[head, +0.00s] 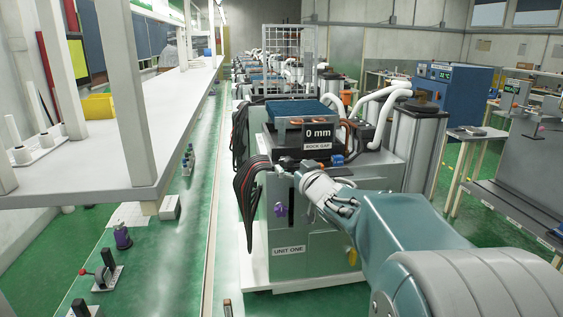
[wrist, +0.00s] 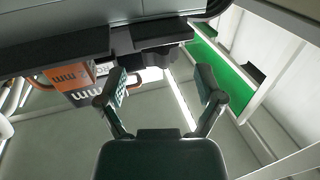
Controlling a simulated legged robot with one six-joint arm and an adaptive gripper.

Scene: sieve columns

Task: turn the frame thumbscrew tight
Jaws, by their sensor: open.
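My arm reaches from the right to the unit's upper front. In the wrist view my gripper (wrist: 162,88) is open, its two fingers wide apart with nothing held. A dark block (wrist: 160,38) lies beyond the fingertips. No thumbscrew is clearly seen between them.
A dark cable bundle (head: 248,195) hangs at the unit's left. White hoses (head: 378,108) curve behind it. A long pale shelf (head: 95,172) runs along the left, with small parts on the green floor strip. Another machine (head: 510,178) stands at the right.

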